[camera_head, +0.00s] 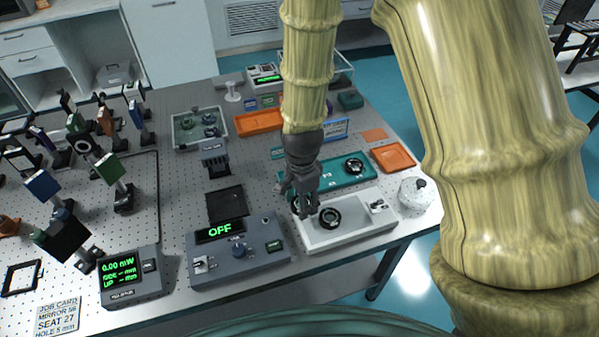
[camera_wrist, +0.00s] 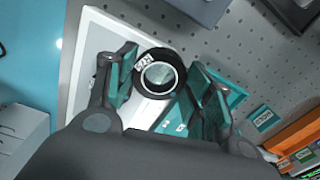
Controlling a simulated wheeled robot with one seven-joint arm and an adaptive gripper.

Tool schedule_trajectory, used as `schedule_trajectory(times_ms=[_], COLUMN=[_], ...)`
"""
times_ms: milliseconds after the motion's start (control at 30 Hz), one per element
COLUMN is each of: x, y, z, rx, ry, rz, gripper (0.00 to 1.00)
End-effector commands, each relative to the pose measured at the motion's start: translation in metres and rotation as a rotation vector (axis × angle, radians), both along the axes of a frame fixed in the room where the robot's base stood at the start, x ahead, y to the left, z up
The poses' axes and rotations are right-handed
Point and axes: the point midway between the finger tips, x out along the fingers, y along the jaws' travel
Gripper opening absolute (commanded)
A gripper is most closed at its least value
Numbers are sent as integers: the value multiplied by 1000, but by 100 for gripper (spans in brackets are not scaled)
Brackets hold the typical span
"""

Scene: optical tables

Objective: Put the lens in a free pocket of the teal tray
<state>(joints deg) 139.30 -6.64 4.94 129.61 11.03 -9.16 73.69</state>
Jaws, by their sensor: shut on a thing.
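My gripper (camera_head: 300,205) is shut on a lens, with its fingers pointing down at the left end of the white tray (camera_head: 350,238). In the wrist view the lens (camera_wrist: 158,76) is a round glass in a black ring with a small white label, between the teal-padded fingers.
A grey control box (camera_head: 238,254) stands to the left and a white round pot (camera_head: 417,192) to the right. Orange trays (camera_head: 393,157) lie to the right and behind.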

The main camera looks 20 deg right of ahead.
Motion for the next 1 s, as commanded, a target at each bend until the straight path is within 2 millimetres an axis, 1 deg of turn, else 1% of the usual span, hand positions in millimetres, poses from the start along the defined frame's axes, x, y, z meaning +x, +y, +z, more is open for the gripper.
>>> schedule_trajectory(times_ms=[33,100,400,500,600,700,833,1000], x=[13,28,87,103,114,120,121,120], y=[-3,-7,-25,-30,-33,-35,-36,-36], z=[1,-1,-7,-9,-11,-12,-16,-31], rx=[0,1,0,1,0,0,0,0], ry=[1,2,3,4,4,4,6,7], rz=[-1,-2,-4,-5,-3,-3,-4,-4], gripper=[27,27,27,27,27,27,27,27])
